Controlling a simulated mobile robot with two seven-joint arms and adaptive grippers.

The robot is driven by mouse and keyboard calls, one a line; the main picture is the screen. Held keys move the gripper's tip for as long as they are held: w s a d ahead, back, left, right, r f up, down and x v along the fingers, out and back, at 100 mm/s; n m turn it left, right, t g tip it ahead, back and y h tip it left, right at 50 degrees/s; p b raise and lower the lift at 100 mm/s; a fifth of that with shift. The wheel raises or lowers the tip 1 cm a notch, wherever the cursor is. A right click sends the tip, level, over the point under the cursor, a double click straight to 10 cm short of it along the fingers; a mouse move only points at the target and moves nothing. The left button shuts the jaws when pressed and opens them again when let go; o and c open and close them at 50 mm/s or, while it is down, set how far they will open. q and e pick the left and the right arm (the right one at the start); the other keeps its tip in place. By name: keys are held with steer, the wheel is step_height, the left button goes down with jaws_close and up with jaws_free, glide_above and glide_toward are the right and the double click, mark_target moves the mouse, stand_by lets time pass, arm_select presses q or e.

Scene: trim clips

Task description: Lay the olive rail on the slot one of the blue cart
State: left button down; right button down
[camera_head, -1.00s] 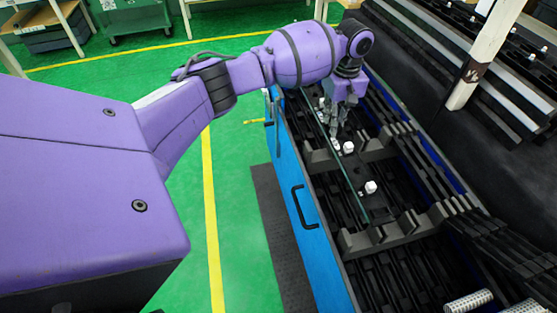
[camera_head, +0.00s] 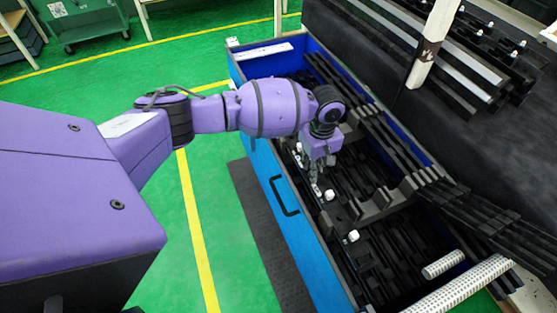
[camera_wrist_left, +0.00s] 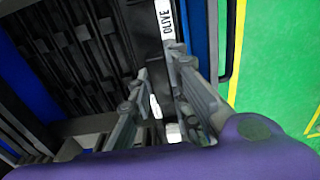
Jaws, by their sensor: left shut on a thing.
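The rail (camera_head: 341,216) is a long dark strip with several small white clips along it. It lies lengthwise along the near side of the blue cart (camera_head: 262,166). My left gripper (camera_head: 316,186) points down over the cart and is shut on the rail. In the left wrist view the fingers (camera_wrist_left: 160,90) close around a dark strip, with white clips between them and a white OLIVE label (camera_wrist_left: 168,20) beyond. I cannot tell whether the rail touches the slot; the arm and dark interior hide its underside. My right gripper is not in view.
Dark notched dividers (camera_head: 385,203) and black rails fill the cart. White perforated tubes (camera_head: 443,264) lie at its lower right. A post (camera_head: 432,45) and a dark rack stand behind. Green floor (camera_head: 225,270) is clear at the left, and a green trolley (camera_head: 88,20) stands farther back.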

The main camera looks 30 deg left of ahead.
arm_select(q)
steer(key=shift+f, duration=0.75)
steer(key=shift+w, duration=0.1)
steer(key=c, duration=1.6)
jaws_free()
steer(key=shift+c, duration=0.2)
step_height(320, 180, up, 12)
steer(key=p, duration=0.1)
